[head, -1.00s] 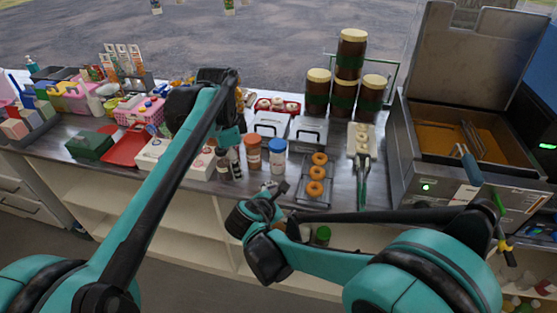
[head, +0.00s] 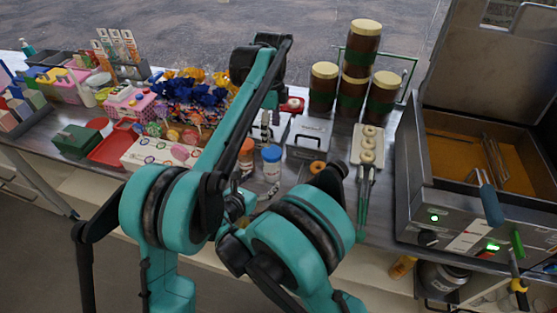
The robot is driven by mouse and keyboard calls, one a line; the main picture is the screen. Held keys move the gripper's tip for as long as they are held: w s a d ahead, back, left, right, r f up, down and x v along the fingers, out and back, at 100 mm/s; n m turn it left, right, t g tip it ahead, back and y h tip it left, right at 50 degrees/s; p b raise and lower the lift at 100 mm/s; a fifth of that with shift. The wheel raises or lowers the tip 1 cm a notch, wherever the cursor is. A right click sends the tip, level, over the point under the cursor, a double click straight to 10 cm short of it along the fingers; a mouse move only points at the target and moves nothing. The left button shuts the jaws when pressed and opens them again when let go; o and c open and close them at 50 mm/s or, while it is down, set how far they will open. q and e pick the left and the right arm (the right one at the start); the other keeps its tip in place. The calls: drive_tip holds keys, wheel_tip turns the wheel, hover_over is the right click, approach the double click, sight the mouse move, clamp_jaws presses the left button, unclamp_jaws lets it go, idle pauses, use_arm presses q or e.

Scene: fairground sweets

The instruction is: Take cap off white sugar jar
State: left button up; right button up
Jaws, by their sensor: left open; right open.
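A jar with a blue cap (head: 271,155) and pale contents stands upright near the counter's front edge; it looks like the white sugar jar. A jar with an orange cap (head: 247,146) stands close on its left, partly behind my arm. Both caps are on. My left gripper (head: 270,99) is above and behind the jars, apart from them; its fingers are mostly hidden by my arm, and it is open. My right gripper (head: 240,202) is low, in front of the jars and left of the blue-capped one, open. Neither gripper visibly holds anything.
Metal boxes (head: 309,138) stand behind and right of the jars. Doughnuts (head: 317,167) lie right of them. Tall dark jars (head: 323,88) and a fryer (head: 480,150) are further right. A red tray (head: 111,149) and a white box (head: 150,155) fill the left.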

sight(272, 152)
drive_tip(key=x, duration=0.7)
drive_tip(key=shift+w+d, duration=0.2)
drive_tip(key=shift+w, duration=0.05)
drive_tip(key=shift+c, duration=0.3)
clamp_jaws()
use_arm(q)
drive_tip(key=m, duration=0.3)
drive_tip(key=shift+m, duration=0.4)
drive_tip(key=shift+f+m, duration=0.1)
drive_tip(key=shift+m, duration=0.2)
wheel_tip(272, 152, down, 8)
drive_tip(key=shift+r, duration=0.15)
drive_tip(key=shift+c, duration=0.4)
